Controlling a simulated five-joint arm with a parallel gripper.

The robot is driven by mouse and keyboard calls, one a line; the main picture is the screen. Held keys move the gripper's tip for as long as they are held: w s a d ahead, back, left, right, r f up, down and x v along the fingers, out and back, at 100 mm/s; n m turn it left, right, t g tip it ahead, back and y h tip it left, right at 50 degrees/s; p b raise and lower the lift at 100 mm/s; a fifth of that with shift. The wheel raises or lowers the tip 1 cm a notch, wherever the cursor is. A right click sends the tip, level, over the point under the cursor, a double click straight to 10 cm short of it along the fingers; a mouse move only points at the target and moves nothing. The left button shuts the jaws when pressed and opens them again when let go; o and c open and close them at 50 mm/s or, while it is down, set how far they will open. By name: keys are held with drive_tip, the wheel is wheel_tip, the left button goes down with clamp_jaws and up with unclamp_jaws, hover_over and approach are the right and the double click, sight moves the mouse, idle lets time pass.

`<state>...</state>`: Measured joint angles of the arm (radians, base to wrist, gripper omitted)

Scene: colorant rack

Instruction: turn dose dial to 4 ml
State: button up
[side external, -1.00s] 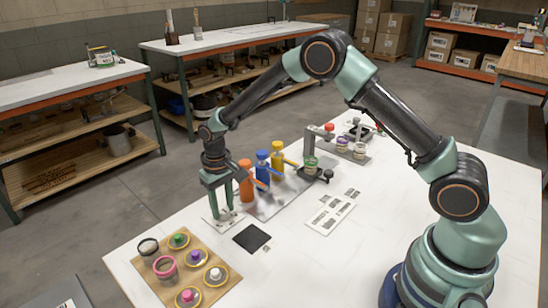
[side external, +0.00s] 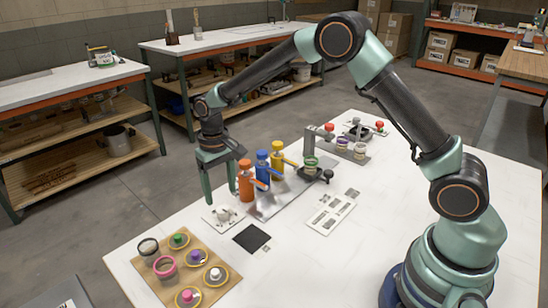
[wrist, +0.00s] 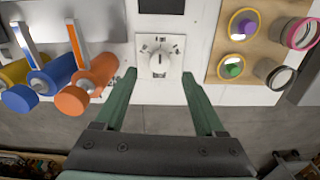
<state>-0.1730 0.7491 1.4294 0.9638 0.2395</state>
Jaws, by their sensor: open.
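The dose dial (side external: 223,214) is a white knob on a square white plate with dark marks, lying on the bench near the orange bottle. It also shows in the wrist view (wrist: 158,60), at the top centre. Its marks are too small to read, so I cannot tell its setting. My gripper (side external: 221,194) is open and empty, with its green fingers spread wide. In the wrist view my gripper (wrist: 158,76) has one fingertip to each side of the dial plate, and neither appears to touch the knob.
Orange (side external: 246,183), blue (side external: 262,172) and yellow (side external: 278,161) bottles with levers stand close by. A black square pad (side external: 252,238) lies in front of the dial. A wooden board (side external: 210,284) with several coloured pots is at the front left.

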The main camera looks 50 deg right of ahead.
wheel_tip(320, 180, up, 7)
drive_tip(key=shift+f, duration=0.2)
drive_tip(key=shift+r, duration=0.1)
wheel_tip(320, 180, up, 6)
drive_tip(key=t, duration=0.1)
hover_over(223, 210)
drive_tip(key=s+d, duration=0.3)
drive_tip(key=s+d+r+t, duration=0.35)
drive_tip(key=s+r, duration=0.25)
drive_tip(key=s, duration=0.5)
drive_tip(key=s+d+t, duration=0.1)
drive_tip(key=s+d, duration=0.1)
drive_tip(key=s, duration=0.4)
drive_tip(key=shift+f+n, duration=0.4)
